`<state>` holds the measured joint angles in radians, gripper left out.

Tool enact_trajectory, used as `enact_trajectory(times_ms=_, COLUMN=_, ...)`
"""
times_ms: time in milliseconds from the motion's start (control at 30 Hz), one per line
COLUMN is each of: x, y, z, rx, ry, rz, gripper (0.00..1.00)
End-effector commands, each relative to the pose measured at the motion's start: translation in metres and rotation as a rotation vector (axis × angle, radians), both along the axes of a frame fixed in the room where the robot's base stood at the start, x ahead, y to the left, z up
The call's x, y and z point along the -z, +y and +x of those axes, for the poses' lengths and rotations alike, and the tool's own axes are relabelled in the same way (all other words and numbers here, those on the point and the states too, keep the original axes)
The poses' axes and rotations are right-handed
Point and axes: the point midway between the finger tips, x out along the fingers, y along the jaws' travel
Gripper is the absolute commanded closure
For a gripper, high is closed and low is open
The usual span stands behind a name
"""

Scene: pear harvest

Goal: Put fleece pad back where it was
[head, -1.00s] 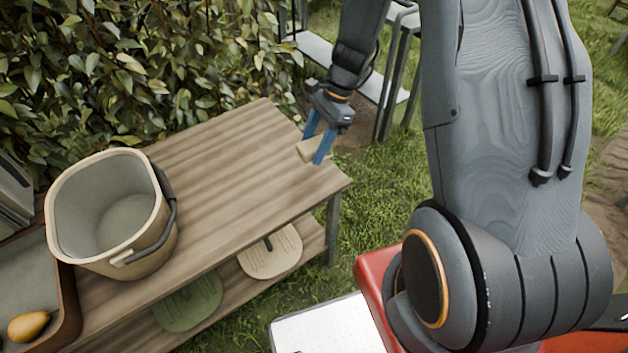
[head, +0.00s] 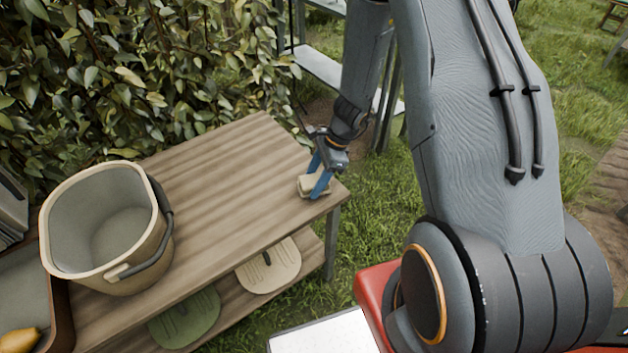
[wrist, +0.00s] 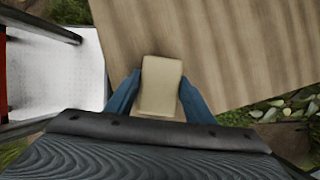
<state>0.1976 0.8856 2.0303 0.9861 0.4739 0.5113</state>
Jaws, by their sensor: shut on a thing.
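The fleece pad (head: 308,187) is a small cream block at the right end of the wooden table's top. My gripper (head: 319,181) is shut on it, with one blue finger on each side. In the wrist view the pad (wrist: 160,88) sits between the blue fingers (wrist: 160,97), above or on the wooden top near its edge. I cannot tell whether the pad touches the wood.
The wooden table (head: 225,165) has a clear top between the pad and a beige bucket (head: 108,268) with a dark handle. A tray (head: 55,315) with a yellow pear (head: 18,342) is at left. The lower shelf holds a cream pad (head: 268,266) and a green one (head: 186,318).

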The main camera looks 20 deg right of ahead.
Motion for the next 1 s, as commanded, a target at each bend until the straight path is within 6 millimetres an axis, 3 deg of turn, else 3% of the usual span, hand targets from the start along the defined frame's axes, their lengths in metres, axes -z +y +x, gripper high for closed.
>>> enact_trajectory(times_ms=367, x=0.004, y=0.000, z=0.001, rx=-0.001, ry=-0.001, rz=0.000, gripper=0.73)
enact_trajectory(times_ms=400, x=0.003, y=0.000, z=0.000, rx=-0.001, ry=-0.001, rz=0.000, gripper=0.47)
enact_trajectory(times_ms=500, x=0.003, y=0.000, z=0.000, rx=-0.001, ry=-0.001, rz=0.000, gripper=0.33)
enact_trajectory(times_ms=800, x=0.000, y=0.000, z=0.000, rx=-0.001, ry=-0.002, rz=0.000, gripper=0.33)
enact_trajectory(times_ms=1000, x=-0.025, y=-0.011, z=0.001, rx=0.000, ry=-0.007, rz=-0.002, gripper=0.33)
